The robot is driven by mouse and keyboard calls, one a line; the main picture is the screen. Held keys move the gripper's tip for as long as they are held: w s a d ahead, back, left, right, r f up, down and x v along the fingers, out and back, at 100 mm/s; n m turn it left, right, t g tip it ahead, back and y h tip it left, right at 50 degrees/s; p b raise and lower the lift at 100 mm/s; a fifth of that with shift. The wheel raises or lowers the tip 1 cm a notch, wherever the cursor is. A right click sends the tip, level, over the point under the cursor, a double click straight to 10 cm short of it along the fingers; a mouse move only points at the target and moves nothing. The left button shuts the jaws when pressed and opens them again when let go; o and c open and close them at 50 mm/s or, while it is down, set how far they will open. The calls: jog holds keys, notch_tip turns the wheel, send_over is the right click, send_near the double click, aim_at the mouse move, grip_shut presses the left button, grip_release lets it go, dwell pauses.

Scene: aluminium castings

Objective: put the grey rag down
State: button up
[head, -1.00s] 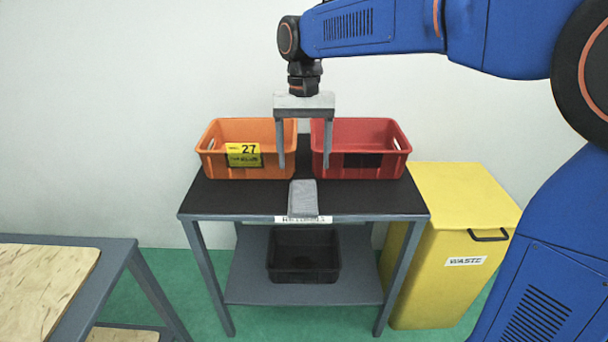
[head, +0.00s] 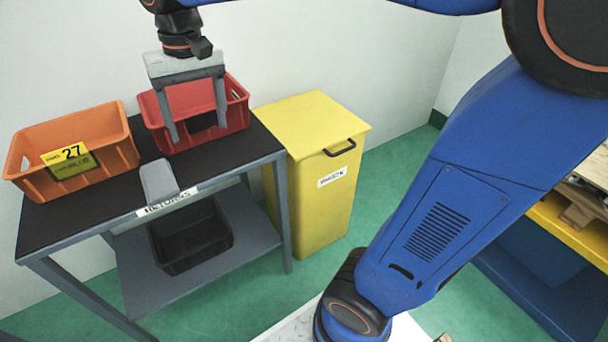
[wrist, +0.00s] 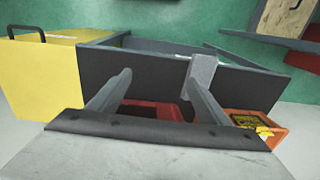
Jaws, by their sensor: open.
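The grey rag (head: 159,180) lies folded on the black top of the table (head: 100,204), at its front edge, partly hanging over beside the white label. It also shows in the wrist view (wrist: 203,72), near the right finger. My gripper (head: 198,128) is open and empty. In the head view it hangs above the table, in front of the red crate, with its fingers apart and pointing down. The rag is clear of the fingers in the head view.
An orange crate (head: 118,150) with a yellow 27 label and a red crate (head: 238,92) stand at the table's back. A black bin (head: 190,255) sits on the lower shelf. A yellow waste bin (head: 310,165) stands to the right. Green floor is free in front.

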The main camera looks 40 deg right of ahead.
jog(key=s+d+f+t, duration=0.2)
jog(key=s+d+f, duration=0.3)
jog(key=s+d, duration=0.2)
jog(key=s+d+f+t, duration=0.2)
jog(key=s+d+f, duration=0.4)
jog(key=s+d, duration=0.2)
jog(key=shift+s+d+t+h, duration=0.15)
jog(key=shift+s+t+h, duration=0.2)
jog(key=shift+s, duration=0.55)
jog(key=shift+o, duration=0.5)
notch_tip(320, 180, up, 17)
jog(key=g, duration=0.5)
send_over(157, 177)
notch_tip(157, 177, down, 17)
jog(key=shift+f, duration=0.2)
